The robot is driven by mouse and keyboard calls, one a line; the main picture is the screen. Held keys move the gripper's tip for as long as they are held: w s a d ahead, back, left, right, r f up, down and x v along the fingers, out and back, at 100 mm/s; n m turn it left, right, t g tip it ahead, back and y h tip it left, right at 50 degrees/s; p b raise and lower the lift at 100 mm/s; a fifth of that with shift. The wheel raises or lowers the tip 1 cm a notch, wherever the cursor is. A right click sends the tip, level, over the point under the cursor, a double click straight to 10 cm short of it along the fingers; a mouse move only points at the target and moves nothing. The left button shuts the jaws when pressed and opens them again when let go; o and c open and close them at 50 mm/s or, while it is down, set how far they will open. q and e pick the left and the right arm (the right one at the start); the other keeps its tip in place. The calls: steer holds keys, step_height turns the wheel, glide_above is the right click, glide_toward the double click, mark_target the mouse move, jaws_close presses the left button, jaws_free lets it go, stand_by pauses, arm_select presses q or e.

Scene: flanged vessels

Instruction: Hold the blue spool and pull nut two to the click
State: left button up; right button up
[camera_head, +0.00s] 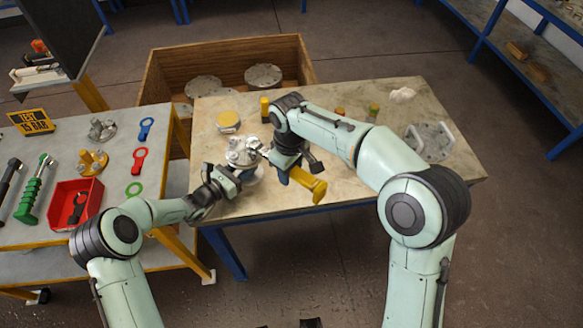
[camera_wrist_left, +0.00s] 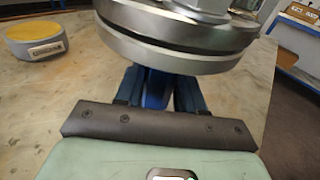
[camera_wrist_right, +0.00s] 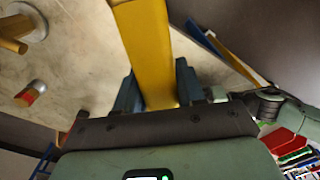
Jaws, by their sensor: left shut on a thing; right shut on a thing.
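The blue spool has a thick metal flange with nuts on top (camera_head: 244,151) and stands near the worktable's left front edge. My left gripper (camera_head: 236,176) is shut on its blue body (camera_wrist_left: 155,88), just below the flange, as the left wrist view shows. My right gripper (camera_head: 288,168) is shut on a yellow bar-like tool handle (camera_head: 308,185), which also fills the middle of the right wrist view (camera_wrist_right: 148,50). My right gripper hides part of the tool and its far end; whether it sits on a nut cannot be told. Which nut is number two is not readable.
The worktable (camera_head: 350,185) also bears a round yellow-topped block (camera_head: 228,122) and a grey fixture with upright plates (camera_head: 430,140). A wooden crate (camera_head: 170,75) with metal discs stands behind. A side table at left holds a red tray (camera_head: 75,203), wrenches and rings.

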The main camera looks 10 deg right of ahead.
steer(key=shift+s+a+r+m, duration=0.1)
steer(key=shift+s+a+m, duration=0.2)
steer(key=shift+a+m, duration=0.2)
steer(key=shift+r, duration=2.5)
arm_select(q)
steer(key=o, duration=1)
arm_select(e)
steer(key=shift+d, duration=0.1)
arm_select(q)
steer(key=shift+a, duration=0.1)
steer(key=v, duration=1.2)
